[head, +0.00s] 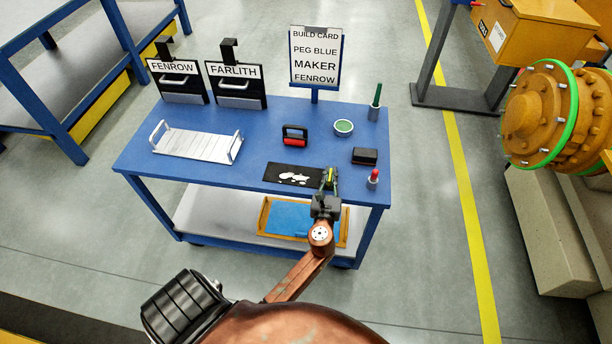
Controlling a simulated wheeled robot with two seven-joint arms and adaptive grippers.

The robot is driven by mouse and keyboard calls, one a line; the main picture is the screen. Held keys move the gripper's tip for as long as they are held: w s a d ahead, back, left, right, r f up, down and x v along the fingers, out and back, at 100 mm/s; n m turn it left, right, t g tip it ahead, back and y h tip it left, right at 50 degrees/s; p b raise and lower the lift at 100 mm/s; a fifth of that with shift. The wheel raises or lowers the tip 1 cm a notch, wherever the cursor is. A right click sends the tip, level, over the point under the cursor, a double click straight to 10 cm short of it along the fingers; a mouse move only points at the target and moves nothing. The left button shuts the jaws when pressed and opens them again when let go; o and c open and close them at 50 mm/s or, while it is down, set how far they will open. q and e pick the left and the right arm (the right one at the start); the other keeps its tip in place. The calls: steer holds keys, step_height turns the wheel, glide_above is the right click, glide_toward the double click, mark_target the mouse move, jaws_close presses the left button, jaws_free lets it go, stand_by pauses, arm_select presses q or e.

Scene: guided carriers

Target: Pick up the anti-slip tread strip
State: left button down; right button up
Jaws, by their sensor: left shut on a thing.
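The anti-slip tread strip (279,171) is a flat black piece with a white patch in its middle. It is at the front right part of the blue cart top (215,186). My left gripper (330,178) comes in from below and is shut on the strip's right end, which the fingers partly hide. The strip looks level and close to the cart top; I cannot tell whether it touches it. My right gripper is not in view.
Near the strip are a red-and-black handled item (294,136), a green-topped round tin (344,127), a black block (364,156) and a red-tipped piece (374,177). A silver handled tray (196,145) lies left. A build card (316,57) stands behind.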

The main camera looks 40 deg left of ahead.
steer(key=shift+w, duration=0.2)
arm_select(q)
steer(key=shift+r, duration=0.1)
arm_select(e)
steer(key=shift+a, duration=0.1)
arm_select(q)
steer(key=shift+r, duration=0.2)
steer(key=r+p, duration=0.2)
steer(key=r, duration=0.1)
steer(key=shift+s+a+r+p, duration=0.15)
steer(key=shift+a+r+p, duration=0.05)
steer(key=shift+r+p, duration=0.1)
steer(key=s+a+r+p, duration=0.5)
steer(key=s+a+r, duration=0.3)
steer(key=s, duration=0.2)
steer(key=shift+a+r, duration=0.4)
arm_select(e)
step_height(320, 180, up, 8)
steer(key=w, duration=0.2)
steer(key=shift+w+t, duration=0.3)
